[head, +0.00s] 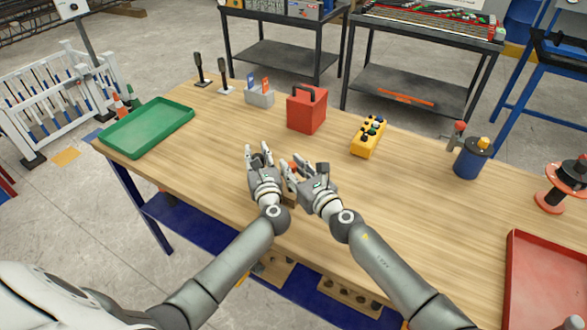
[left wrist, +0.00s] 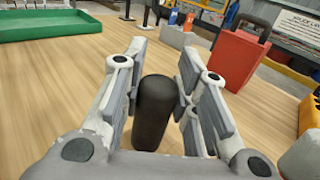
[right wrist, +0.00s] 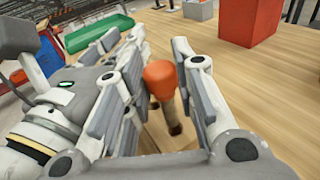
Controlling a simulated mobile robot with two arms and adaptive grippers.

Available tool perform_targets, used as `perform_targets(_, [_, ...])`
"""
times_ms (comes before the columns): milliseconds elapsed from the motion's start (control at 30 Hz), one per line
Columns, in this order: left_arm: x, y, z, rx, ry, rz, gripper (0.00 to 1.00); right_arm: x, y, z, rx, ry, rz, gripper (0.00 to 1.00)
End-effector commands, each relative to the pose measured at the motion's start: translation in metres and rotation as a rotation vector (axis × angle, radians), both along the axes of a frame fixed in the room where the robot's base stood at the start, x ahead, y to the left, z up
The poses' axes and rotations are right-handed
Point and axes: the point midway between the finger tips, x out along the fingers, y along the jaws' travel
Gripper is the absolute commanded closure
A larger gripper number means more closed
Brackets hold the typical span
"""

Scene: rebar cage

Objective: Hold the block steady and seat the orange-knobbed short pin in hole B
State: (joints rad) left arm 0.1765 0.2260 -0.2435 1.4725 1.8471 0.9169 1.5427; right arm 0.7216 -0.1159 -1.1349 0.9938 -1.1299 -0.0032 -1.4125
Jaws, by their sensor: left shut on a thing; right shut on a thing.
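My left gripper (head: 258,155) is at the middle of the table, shut on a black rounded handle (left wrist: 153,112) that stands upright between its fingers in the left wrist view. My right gripper (head: 299,170) is close beside it on the right. It is shut on the orange-knobbed short pin, whose orange knob (right wrist: 159,77) shows between the fingers in the right wrist view, with a brownish shaft below. A small brown part, perhaps the block (head: 289,199), shows between my wrists in the head view. Most of it is hidden, and hole B cannot be seen.
A green tray (head: 112,139) lies at the left, a red tray (head: 522,251) at the right. Behind my grippers stand a red box (head: 306,112), a grey holder (head: 260,99) and a yellow block with dark knobs (head: 360,145). A blue canister (head: 468,164) stands farther right.

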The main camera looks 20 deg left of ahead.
Motion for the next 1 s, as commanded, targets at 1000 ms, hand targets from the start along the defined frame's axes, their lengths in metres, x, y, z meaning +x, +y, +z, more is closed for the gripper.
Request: perform_targets(1000, [-0.001, 0.000, -0.001, -0.001, 0.003, 0.000, 1.00, 0.000, 0.000, -0.023, 0.002, 0.001, 0.000, 1.00])
